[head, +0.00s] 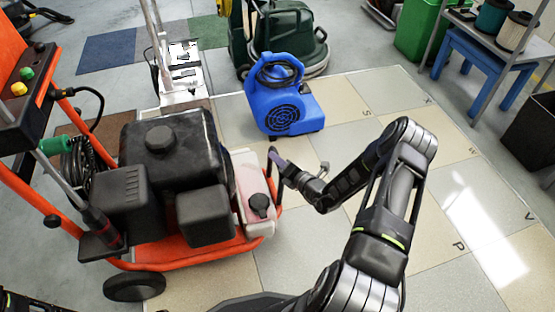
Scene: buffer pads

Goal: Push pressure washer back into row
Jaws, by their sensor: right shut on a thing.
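The pressure washer (158,135) stands at the left, with an orange frame, a black engine, a pale tank with a black cap on its right side, and a black wheel at the front. My right arm reaches in from the bottom right. My right gripper (275,162) is at the washer's right end, shut on the orange bar (281,194) beside the pale tank; the fingertips are small and partly hidden. My left gripper is not in view.
A blue blower (284,98) stands on the tiles behind my right gripper. A dark green floor machine (290,42) and a white upright unit (182,78) are farther back. A blue stool (487,62) and green bin (420,30) are at upper right. Lettered tiles at right are clear.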

